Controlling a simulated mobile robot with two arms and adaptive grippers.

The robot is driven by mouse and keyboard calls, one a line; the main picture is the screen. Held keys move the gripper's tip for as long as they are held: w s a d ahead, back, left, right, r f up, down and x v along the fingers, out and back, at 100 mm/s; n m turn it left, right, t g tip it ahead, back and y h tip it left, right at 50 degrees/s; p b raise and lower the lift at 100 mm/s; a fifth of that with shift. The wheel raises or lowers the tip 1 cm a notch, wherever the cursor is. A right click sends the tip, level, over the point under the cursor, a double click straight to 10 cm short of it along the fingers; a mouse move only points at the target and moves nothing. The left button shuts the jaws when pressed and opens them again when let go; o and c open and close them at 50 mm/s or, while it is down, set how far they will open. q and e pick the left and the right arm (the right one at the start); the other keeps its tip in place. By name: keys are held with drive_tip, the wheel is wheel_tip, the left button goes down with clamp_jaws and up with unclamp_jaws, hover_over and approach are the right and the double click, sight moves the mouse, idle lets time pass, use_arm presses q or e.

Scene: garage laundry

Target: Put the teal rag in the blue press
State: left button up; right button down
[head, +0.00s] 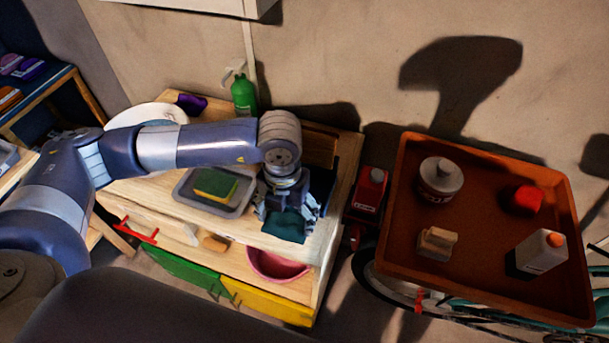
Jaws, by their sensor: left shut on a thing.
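My left gripper (288,210) points down over the right front of the wooden bench (225,228). It is shut on the teal rag (285,227), which shows as a dark teal patch below the fingers. The fingers hide part of the rag, and I cannot tell whether it touches the bench top. I cannot make out a blue press for certain. A dark blue patch (322,184) shows just behind the gripper, partly hidden by it. My right gripper is not in view.
A grey tray with a green and yellow sponge (214,184) sits left of the gripper. A green bottle (243,95) stands behind the arm. Below are a pink bowl (277,265), green panel (180,270) and yellow panel (270,304). An orange-brown tray (480,262) holding several items is at right.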

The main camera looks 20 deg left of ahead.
use_arm(q)
drive_tip(key=w+p, duration=0.1)
drive_tip(key=w, duration=0.7)
drive_tip(key=shift+d+p, duration=0.15)
drive_tip(key=shift+p, duration=0.2)
drive_tip(key=w, duration=0.2)
drive_tip(key=shift+w+r+p, duration=0.1)
drive_tip(key=shift+w+p, duration=0.25)
drive_tip(key=shift+p, duration=0.05)
drive_tip(key=shift+w, duration=0.35)
drive_tip(key=shift+f+p, duration=0.4)
drive_tip(key=shift+f, duration=0.45)
drive_tip(key=shift+s, duration=0.1)
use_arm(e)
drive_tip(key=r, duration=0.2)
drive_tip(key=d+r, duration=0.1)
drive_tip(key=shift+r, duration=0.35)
use_arm(q)
drive_tip(key=shift+f, duration=0.1)
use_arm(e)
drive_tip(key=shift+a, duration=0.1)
use_arm(q)
drive_tip(key=shift+f+b, duration=0.15)
drive_tip(key=shift+b, duration=0.15)
drive_tip(key=o, duration=1.1)
drive_tip(key=shift+c, duration=0.2)
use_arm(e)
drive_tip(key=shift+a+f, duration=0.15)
